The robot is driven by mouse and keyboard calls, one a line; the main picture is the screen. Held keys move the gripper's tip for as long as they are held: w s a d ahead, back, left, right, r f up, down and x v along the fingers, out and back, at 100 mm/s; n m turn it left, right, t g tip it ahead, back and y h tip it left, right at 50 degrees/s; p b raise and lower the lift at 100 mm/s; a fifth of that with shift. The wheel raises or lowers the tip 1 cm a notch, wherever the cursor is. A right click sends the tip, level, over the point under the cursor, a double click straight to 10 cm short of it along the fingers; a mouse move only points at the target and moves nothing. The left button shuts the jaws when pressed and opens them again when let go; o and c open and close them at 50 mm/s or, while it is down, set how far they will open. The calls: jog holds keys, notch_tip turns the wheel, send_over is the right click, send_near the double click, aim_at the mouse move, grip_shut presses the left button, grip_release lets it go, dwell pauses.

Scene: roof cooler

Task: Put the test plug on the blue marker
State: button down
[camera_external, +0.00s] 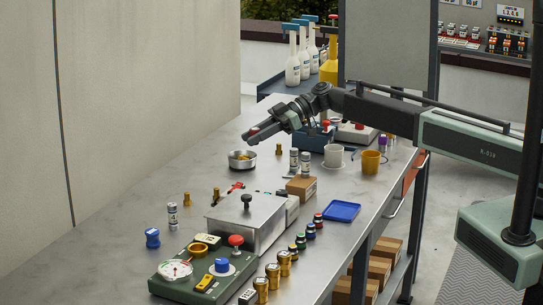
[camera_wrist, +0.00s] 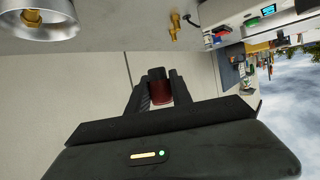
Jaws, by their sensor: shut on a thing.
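My gripper (camera_external: 260,133) is shut on a small dark red cylindrical plug (camera_wrist: 160,90) with a dark end, which I take for the test plug. My gripper also shows in the wrist view (camera_wrist: 158,96). The plug's red end (camera_external: 254,130) shows at the fingertips in the external view, held in the air above the far left part of the bench. A flat blue square with a rim (camera_external: 341,211) lies on the bench's right side, well away from my gripper. It may be the blue marker, but I cannot tell for certain.
A metal bowl (camera_external: 233,164) with a brass part stands below my gripper. Vials (camera_external: 306,163), a cardboard box (camera_external: 301,188), a white cup (camera_external: 333,155) and a yellow cup (camera_external: 371,161) crowd the middle. A metal box (camera_external: 236,225) and green gauge unit (camera_external: 176,285) stand nearer.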

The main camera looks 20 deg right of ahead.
jog(key=s+a+n+g, duration=0.1)
jog(key=s+a, duration=0.2)
jog(key=a, duration=0.4)
jog(key=s+a+r+n+g, duration=0.1)
jog(key=s+a, duration=0.3)
jog(key=a, duration=0.2)
jog(key=s+a+n+g, duration=0.1)
jog(key=s+a+g, duration=0.15)
jog(key=a, duration=0.45)
jog(key=r+n+g+h+p, duration=0.1)
jog(key=n+g+h+p, duration=0.1)
jog(key=n, duration=0.1)
send_over(151, 232)
notch_tip(151, 232, down, 10)
jog(key=b, duration=1)
jog(key=shift+f+b, duration=0.25)
jog(key=shift+b, duration=0.1)
jog(key=shift+r, duration=0.25)
jog(key=shift+f, duration=0.15)
jog(key=c, duration=1.1)
grip_release()
jog(key=shift+c, duration=0.2)
